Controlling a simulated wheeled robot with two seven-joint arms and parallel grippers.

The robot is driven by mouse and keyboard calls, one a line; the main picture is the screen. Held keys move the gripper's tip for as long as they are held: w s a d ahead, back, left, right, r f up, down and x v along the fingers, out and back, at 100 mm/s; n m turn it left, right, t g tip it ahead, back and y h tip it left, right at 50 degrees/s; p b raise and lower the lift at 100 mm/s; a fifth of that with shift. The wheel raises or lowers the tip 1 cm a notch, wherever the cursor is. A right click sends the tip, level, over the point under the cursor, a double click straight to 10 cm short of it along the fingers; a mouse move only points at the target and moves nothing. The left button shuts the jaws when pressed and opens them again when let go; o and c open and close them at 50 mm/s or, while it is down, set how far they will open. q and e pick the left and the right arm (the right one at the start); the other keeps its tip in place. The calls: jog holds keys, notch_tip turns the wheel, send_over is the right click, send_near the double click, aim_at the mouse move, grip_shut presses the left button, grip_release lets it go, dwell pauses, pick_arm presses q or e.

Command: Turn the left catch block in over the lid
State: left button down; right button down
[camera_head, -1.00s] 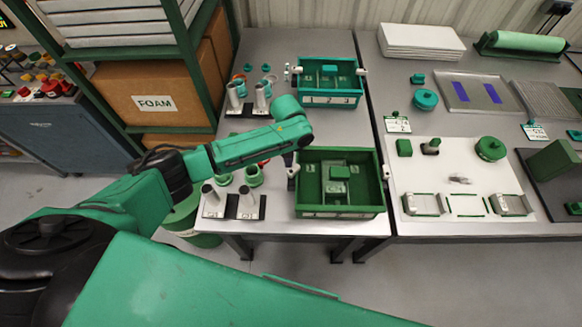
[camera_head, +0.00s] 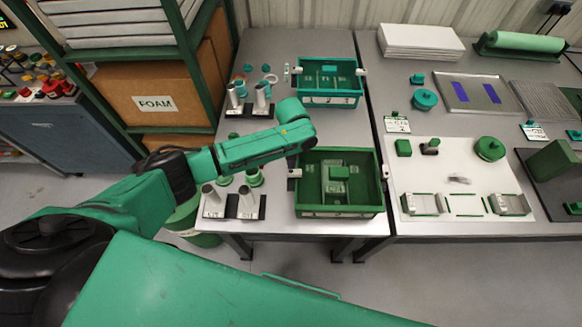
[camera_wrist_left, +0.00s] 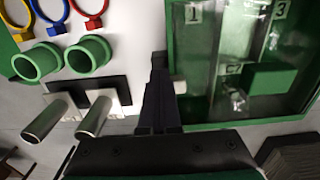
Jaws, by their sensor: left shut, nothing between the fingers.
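The green box (camera_head: 340,212) stands at the front of the left table, its compartments showing through what looks like a clear lid with glare on it. The left catch block (camera_head: 295,173) is a small white piece at the box's left wall; in the left wrist view the block (camera_wrist_left: 180,86) sticks out to the left of the green wall. My left gripper (camera_head: 291,160) points down beside that wall. In the left wrist view its dark fingers (camera_wrist_left: 158,62) are shut and empty, just left of the block; I cannot tell whether they touch it. My right gripper is out of view.
Metal tubes on a dark stand (camera_head: 246,205) and green rings (camera_wrist_left: 90,52) stand close to the left of the gripper. A teal box (camera_head: 330,100) sits farther back. A right catch block (camera_head: 386,172) is at the box's right wall. The tabletop between the boxes is clear.

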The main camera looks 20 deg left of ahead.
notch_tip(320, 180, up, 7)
jog(key=p, duration=0.7)
dwell(0.3)
